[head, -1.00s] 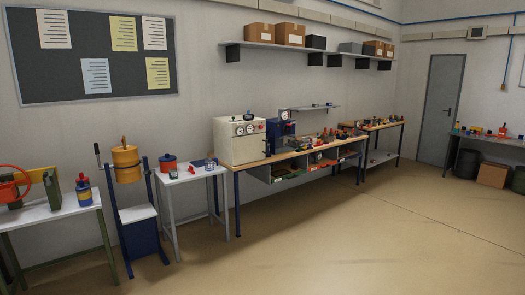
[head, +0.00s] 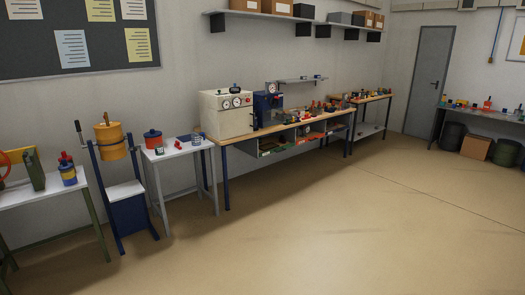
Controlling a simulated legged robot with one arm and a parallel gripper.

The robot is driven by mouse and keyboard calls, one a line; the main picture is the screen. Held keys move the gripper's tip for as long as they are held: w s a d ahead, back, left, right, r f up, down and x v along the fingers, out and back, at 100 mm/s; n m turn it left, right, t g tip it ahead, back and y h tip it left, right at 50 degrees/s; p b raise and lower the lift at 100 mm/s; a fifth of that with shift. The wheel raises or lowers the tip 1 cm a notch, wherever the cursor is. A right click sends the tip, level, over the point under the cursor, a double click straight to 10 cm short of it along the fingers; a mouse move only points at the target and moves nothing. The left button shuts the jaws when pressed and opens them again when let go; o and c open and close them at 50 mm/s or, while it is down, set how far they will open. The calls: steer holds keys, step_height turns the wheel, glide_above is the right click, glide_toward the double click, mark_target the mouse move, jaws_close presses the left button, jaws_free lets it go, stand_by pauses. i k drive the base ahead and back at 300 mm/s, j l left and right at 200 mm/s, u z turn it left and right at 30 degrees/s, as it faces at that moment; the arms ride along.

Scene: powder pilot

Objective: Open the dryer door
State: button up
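A cream box-shaped machine (head: 227,114) with round dials on its upper front stands at the left end of a wooden-topped bench. It looks like the dryer, but I cannot be sure. Its door and handle are too small to make out, so I cannot tell whether the door is open. A blue machine (head: 267,108) with a gauge on top stands just to its right. My gripper and arm are not in view.
The wooden-topped bench (head: 235,143) runs along the wall. Left of it are a small grey-white table (head: 180,151), a yellow drum on a blue stand (head: 111,140) and another table (head: 45,194). The open floor (head: 320,230) in front is clear.

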mark_target(235, 122)
steer(key=i, duration=4.5)
steer(key=i+z, duration=0.15)
steer(key=i, duration=0.35)
steer(key=i+j+z, duration=0.1)
steer(key=i, duration=0.4)
